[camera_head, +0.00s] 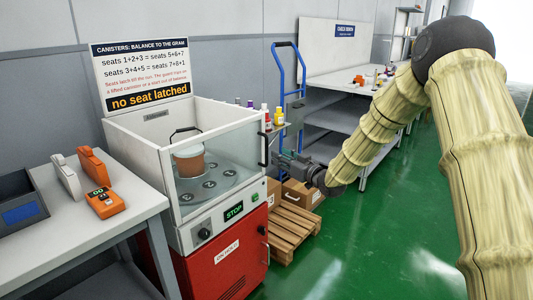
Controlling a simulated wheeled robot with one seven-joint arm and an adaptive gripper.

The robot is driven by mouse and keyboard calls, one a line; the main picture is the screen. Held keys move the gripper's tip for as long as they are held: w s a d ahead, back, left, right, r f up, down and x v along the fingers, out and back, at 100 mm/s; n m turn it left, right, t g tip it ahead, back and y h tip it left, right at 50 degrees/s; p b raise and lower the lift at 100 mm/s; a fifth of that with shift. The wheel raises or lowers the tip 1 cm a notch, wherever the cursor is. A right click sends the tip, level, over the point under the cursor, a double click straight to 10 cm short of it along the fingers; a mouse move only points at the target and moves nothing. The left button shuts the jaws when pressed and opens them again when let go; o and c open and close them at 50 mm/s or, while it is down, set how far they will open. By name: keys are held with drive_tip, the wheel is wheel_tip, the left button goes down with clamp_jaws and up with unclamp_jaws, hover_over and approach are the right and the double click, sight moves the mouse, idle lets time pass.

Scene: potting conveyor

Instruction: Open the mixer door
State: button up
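The mixer (215,215) has a white top with clear panels over a red base. Its front glass door (222,172) looks closed, with a black vertical handle (263,149) at its right edge. Inside, a brown canister (189,164) stands on a round grey plate with several seats. My gripper (276,158) is dark, points left and is just right of the handle. Its fingers are small and dark here; I cannot tell whether they touch the handle or are open.
A grey bench (100,215) with orange and white handheld devices stands at the left. Cardboard boxes (301,195) sit on a wooden pallet (292,229) below my gripper. A blue hand truck (279,85) stands behind. The green floor at the right is clear.

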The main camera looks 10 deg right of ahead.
hover_over(267, 165)
drive_tip(key=shift+w+b, duration=0.35)
drive_tip(key=shift+c, duration=0.4)
clamp_jaws()
